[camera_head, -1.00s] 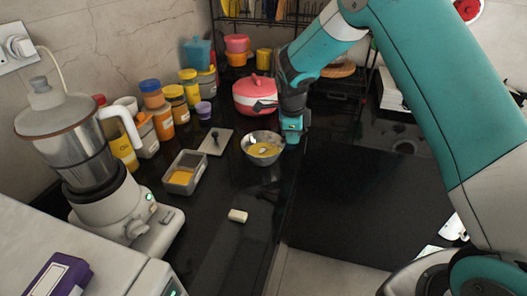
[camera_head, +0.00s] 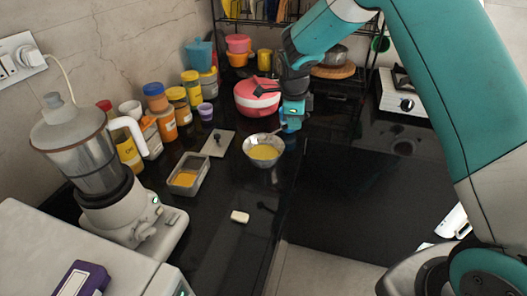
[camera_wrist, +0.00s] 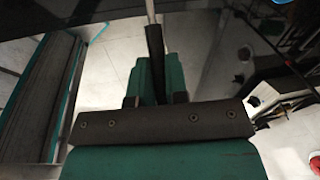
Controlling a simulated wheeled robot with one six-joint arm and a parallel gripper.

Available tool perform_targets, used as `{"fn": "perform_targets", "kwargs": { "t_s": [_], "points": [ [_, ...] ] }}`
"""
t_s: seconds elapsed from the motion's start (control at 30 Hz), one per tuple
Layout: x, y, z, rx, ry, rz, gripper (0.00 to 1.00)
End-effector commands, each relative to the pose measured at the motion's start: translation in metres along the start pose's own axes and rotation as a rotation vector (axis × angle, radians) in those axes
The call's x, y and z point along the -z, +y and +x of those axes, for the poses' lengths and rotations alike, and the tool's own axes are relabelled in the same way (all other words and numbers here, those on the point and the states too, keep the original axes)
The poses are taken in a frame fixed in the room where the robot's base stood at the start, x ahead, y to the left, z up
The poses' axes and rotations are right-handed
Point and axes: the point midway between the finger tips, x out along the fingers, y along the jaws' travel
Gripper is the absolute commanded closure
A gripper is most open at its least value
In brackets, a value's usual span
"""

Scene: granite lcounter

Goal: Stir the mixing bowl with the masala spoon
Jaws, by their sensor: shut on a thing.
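The mixing bowl (camera_head: 263,161) is a small metal bowl with yellow contents. It stands on the black counter in the head view. My gripper (camera_head: 291,124) is just right of and slightly beyond the bowl, above the counter. It is shut on the masala spoon, whose dark handle (camera_wrist: 155,48) and thin metal shaft show between the fingers in the wrist view. In the head view the spoon's shaft (camera_head: 277,131) slants from the gripper toward the bowl's far right rim. The spoon's head is not clearly visible, so I cannot tell whether it touches the contents.
A steel tray (camera_head: 203,172) with yellow powder and a grey board (camera_head: 217,143) lie left of the bowl. A red pot (camera_head: 257,98) stands behind. A white block (camera_head: 240,217) lies in front. A mixer grinder (camera_head: 105,180) and several jars stand left. The dark counter on the right is clear.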

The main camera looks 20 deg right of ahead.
Motion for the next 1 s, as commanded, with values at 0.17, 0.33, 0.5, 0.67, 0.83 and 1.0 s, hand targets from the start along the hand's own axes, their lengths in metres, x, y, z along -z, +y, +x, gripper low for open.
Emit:
{"fn": "perform_targets", "kwargs": {
  "t_s": [0.17,0.33,0.5,0.67,0.83,1.0],
  "points": [
    [0.0,0.0,0.0,0.0,0.0,0.0,1.0],
    [0.002,0.0,0.002,0.003,-0.015,0.004,1.0],
    [0.007,0.002,0.006,0.012,-0.088,0.018,1.0],
    [0.013,0.002,0.008,0.024,-0.173,0.033,1.0],
    [0.02,0.004,0.011,0.038,-0.275,0.052,1.0],
    [0.029,0.005,0.013,0.052,-0.391,0.072,1.0]
  ]
}}
